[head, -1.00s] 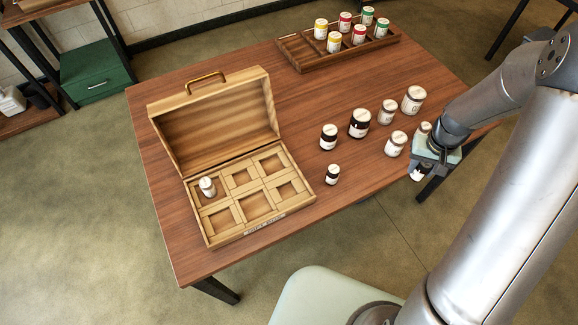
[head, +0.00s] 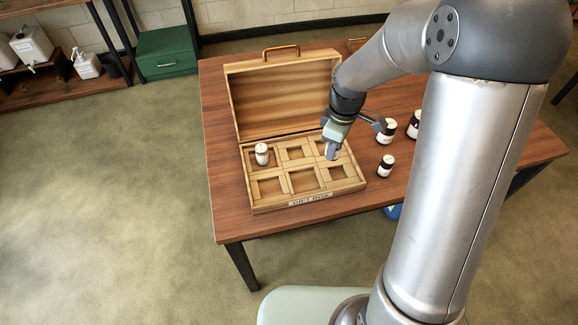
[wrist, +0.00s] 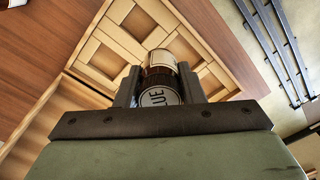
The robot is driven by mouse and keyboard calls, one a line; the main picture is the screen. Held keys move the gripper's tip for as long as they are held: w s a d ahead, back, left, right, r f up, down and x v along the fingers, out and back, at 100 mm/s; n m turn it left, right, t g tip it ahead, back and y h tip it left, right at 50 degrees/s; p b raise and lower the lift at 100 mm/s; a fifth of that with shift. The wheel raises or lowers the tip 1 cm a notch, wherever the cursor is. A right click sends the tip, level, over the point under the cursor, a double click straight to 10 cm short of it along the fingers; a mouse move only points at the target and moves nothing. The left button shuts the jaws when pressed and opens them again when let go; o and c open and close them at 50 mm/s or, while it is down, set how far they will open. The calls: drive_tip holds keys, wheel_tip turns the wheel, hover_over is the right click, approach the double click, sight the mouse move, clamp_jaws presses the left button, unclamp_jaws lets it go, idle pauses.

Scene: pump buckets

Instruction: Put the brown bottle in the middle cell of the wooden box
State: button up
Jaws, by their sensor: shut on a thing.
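In the head view my gripper (head: 331,152) hangs over the back right part of the open wooden box (head: 262,205); the bottle is mostly hidden there. The box has two rows of three cells. The back middle cell (head: 297,152) and front middle cell (head: 303,181) look empty. A pale bottle with a white cap (head: 262,153) stands in the back left cell.
The raised box lid (head: 285,100) stands behind the cells. My arm hides much of the table's right side.

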drive_tip(key=s+a+n+b, duration=0.3)
drive_tip(key=a+n+b, duration=0.3)
drive_tip(key=n, duration=0.9)
drive_tip(key=shift+n, duration=0.3)
drive_tip(key=w+a+f, duration=0.1)
drive_tip(key=w+f, duration=0.1)
drive_tip(key=w, duration=0.1)
drive_tip(key=w+a+f, duration=0.1)
drive_tip(key=w+f, duration=0.2)
drive_tip(key=w, duration=0.1)
drive_tip(key=w+a+f+p, duration=0.1)
drive_tip(key=w+f, duration=0.1)
drive_tip(key=w, duration=0.2)
drive_tip(key=shift+w+a+f, duration=0.1)
drive_tip(key=shift+a+f, duration=0.2)
drive_tip(key=shift+f, duration=0.05)
drive_tip(key=shift+w+a+f, duration=0.2)
drive_tip(key=shift+w+f, duration=0.3)
drive_tip(key=shift+f, duration=0.25)
drive_tip(key=shift+f+p, duration=0.3)
drive_tip(key=shift+f, duration=1.2)
drive_tip(key=shift+f, duration=0.1)
